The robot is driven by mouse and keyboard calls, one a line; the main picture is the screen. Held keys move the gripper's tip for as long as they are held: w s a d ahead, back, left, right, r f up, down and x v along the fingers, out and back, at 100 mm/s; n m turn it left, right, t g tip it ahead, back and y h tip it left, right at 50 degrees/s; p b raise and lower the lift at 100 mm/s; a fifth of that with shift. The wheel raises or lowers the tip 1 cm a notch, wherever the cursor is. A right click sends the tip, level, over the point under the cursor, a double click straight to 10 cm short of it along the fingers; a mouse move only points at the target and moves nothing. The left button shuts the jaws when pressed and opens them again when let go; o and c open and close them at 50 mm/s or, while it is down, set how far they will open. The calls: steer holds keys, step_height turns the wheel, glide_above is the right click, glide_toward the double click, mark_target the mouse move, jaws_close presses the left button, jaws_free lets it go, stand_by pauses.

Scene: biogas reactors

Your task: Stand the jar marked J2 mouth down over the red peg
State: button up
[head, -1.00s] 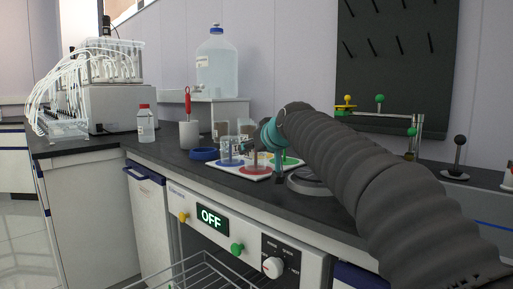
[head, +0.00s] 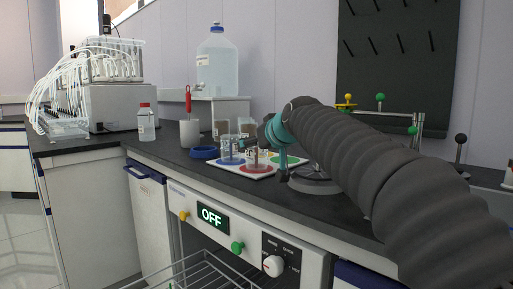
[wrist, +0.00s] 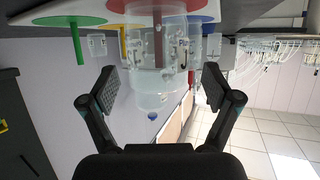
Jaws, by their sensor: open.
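In the head view, a clear jar (head: 256,156) stands around the peg on the red disc (head: 256,169) of a white board. Another clear jar (head: 231,148) stands over the blue disc. The wrist view is upside down; there a clear jar (wrist: 170,58) surrounds the red peg (wrist: 158,40), ahead of and between my gripper's (wrist: 160,78) spread fingers. The fingers appear empty and apart from the jar. My gripper shows small in the head view, right of the red disc. I cannot read the jar marks or tell clearly which end is down.
Green peg (wrist: 76,42) and yellow peg (wrist: 122,40) stand on the same board. A blue ring dish (head: 204,153), a white cup (head: 189,134) and a red-capped bottle (head: 146,124) stand to the left. A large water bottle (head: 217,66) stands behind on a shelf.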

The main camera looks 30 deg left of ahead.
steer(key=v, duration=1)
